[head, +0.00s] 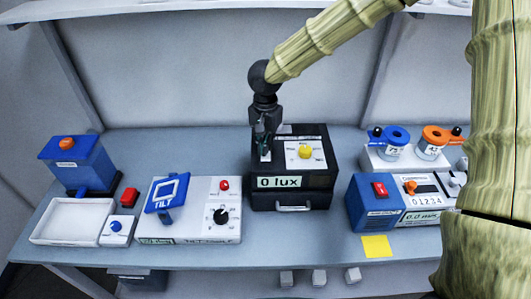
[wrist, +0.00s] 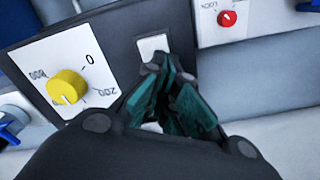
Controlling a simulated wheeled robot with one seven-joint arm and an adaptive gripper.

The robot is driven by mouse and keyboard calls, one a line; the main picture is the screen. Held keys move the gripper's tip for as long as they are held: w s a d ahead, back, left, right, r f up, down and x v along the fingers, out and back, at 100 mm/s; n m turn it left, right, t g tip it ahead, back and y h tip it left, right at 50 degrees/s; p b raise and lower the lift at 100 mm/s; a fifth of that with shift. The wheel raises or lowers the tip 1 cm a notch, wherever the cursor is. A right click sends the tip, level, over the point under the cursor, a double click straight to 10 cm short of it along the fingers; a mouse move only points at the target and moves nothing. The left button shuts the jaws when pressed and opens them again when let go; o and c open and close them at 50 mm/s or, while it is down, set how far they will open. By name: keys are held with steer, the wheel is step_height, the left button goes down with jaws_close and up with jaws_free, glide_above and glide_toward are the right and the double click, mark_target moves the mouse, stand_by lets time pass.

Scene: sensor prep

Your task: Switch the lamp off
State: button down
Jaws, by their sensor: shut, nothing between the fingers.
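The lamp unit is a black box (head: 318,178) in the middle of the bench, with a front display (head: 280,182) reading "0 lux". A yellow knob (head: 305,152) sits on a white dial plate on its top; the wrist view shows this knob (wrist: 66,87) beside the marks 0 and 200. A small white square (wrist: 152,46) on the black top lies just beyond my fingertips. My gripper (head: 263,150) is shut and empty, pointing down over the left part of the box top. In the wrist view its green-padded fingers (wrist: 165,80) hide part of the surface; I cannot tell whether they touch it.
A white tilt unit (head: 195,225) with a black knob and red button stands left. A blue-and-white counter unit (head: 375,205) stands right, with a yellow note (head: 376,246) in front. A white tray (head: 72,222) and blue bin (head: 78,165) are far left.

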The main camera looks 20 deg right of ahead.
steer(key=shift+r+p, duration=3.45)
steer(key=shift+p, duration=0.1)
